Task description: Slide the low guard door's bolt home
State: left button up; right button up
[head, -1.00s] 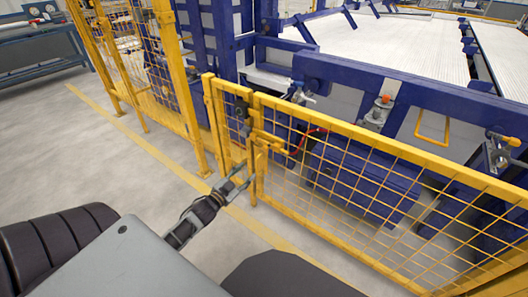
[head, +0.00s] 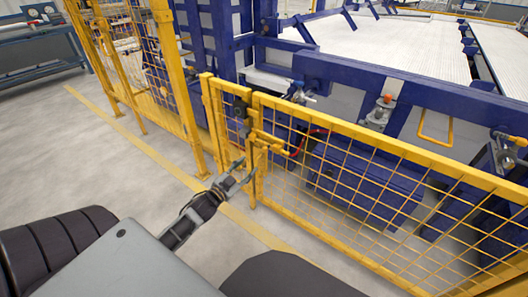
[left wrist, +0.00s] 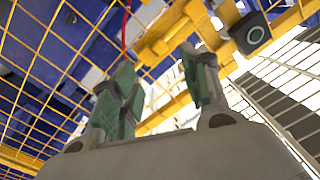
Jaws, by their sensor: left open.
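The low guard door (head: 380,160) is a yellow frame with wire mesh, standing upright in the head view. Its yellow bolt (head: 268,138) is near the top of the door's left edge, beside the post (head: 211,125). In the left wrist view a yellow bolt part (left wrist: 168,38) shows above and beyond the fingers. My left gripper (head: 241,172) is open and empty, just below the bolt at the door's edge. Its green-padded fingers (left wrist: 162,92) are apart in the left wrist view. Whether a finger touches the door is unclear. My right gripper is not in view.
A black box (head: 240,109) sits on the post side by the bolt; its round button shows in the left wrist view (left wrist: 254,34). A taller yellow fence (head: 182,90) stands to the left. Blue machinery (head: 360,185) lies behind the door. The floor (head: 80,150) at left is clear.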

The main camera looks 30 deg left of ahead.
aim_at(264, 151)
pick_arm(q)
jog(key=w+b, duration=0.2)
jog(key=w, duration=0.6)
jog(key=shift+d, duration=0.15)
jog(key=shift+w+b, duration=0.5)
jog(key=shift+w, duration=0.95)
jog(key=shift+w+d, duration=0.1)
jog(key=shift+w, duration=0.9)
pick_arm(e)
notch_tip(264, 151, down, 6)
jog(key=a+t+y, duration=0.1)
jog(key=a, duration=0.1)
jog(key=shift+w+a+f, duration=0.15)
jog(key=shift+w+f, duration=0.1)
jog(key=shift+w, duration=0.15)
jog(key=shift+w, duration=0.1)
pick_arm(q)
grip_shut()
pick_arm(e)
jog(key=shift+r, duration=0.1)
